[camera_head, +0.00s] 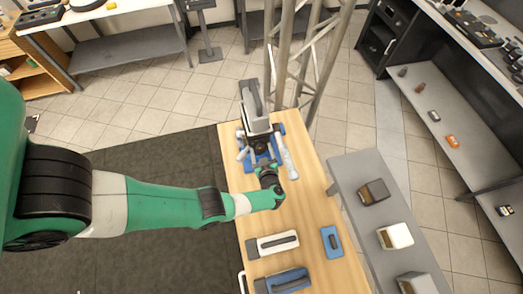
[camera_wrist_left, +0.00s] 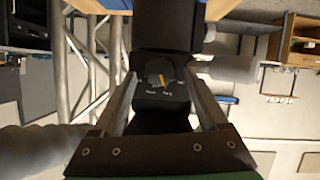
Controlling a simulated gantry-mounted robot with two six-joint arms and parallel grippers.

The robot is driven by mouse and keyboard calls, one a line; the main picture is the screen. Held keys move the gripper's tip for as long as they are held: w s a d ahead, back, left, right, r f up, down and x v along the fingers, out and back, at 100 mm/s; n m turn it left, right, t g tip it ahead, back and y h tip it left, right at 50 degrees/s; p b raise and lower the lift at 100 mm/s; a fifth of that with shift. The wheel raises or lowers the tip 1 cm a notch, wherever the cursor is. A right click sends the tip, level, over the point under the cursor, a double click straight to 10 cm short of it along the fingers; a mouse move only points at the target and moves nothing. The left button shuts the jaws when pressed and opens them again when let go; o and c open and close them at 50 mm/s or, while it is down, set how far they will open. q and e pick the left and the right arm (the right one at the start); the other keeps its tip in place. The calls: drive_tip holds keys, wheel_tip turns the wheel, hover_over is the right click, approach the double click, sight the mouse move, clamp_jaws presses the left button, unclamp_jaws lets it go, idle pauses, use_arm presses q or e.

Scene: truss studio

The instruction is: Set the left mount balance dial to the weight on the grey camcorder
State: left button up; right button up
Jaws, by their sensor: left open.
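A blue mount (camera_head: 258,151) stands at the far end of the wooden table, with a grey camera-like body (camera_head: 255,108) on top. I cannot read any weight on that body. The mark runs close to up-and-down. Small white lettering beneath it is too small to read. My left gripper (camera_head: 267,172) is in front of the mount; in the left wrist view its open fingers (camera_wrist_left: 160,84) stand either side of the dial. My right gripper is out of view.
On the wooden table (camera_head: 305,205) lie a white handled piece (camera_head: 272,244), a blue handled piece (camera_head: 283,281) and a small blue block (camera_head: 332,241). A grey bench (camera_head: 350,165) at right holds brown, white and grey items. A metal truss (camera_head: 295,50) rises behind the table.

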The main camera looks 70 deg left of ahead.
use_arm(q)
drive_tip(key=p+v, duration=0.3)
drive_tip(key=v, duration=0.8)
drive_tip(key=shift+d, duration=0.3)
drive_tip(key=shift+r, duration=0.15)
